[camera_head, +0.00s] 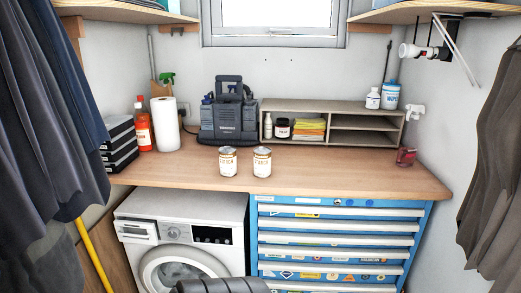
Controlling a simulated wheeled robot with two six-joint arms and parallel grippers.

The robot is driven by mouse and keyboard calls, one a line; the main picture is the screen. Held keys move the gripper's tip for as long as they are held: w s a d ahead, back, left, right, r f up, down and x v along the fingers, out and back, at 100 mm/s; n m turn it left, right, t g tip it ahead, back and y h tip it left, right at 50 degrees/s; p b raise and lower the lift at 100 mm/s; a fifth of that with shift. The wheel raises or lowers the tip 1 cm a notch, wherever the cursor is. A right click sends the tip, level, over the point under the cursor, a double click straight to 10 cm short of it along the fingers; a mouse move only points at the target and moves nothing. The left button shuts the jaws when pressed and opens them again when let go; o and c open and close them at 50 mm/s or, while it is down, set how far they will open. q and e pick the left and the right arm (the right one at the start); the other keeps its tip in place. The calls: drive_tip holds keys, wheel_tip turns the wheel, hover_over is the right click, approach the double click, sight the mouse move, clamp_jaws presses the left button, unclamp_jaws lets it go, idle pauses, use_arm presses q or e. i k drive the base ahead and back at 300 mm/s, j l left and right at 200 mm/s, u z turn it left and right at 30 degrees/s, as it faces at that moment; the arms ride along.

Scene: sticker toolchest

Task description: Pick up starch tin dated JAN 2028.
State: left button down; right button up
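Two similar tins with white and orange labels stand upright, side by side and a little apart, near the front middle of the wooden worktop. They are the left tin (228,163) and the right tin (262,164). The labels seem to read "STARCH". No date is legible on either tin, so I cannot tell which is dated JAN 2028. Neither of my grippers is in view.
Behind are a dark tool carrier (229,112) and shelf unit (367,123). A paper roll (165,125) and red bottle (142,127) stand left. A washer (183,232) and blue toolchest (338,235) are below. Clothes hang both sides.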

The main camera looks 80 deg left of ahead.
sight(227, 157)
drive_tip(key=j+u, duration=0.1)
drive_tip(key=j, duration=0.35)
drive_tip(key=i+j+u, duration=0.15)
drive_tip(key=j, duration=0.25)
drive_tip(key=j+u, duration=0.1)
drive_tip(key=j, duration=0.35)
drive_tip(key=i, duration=0.05)
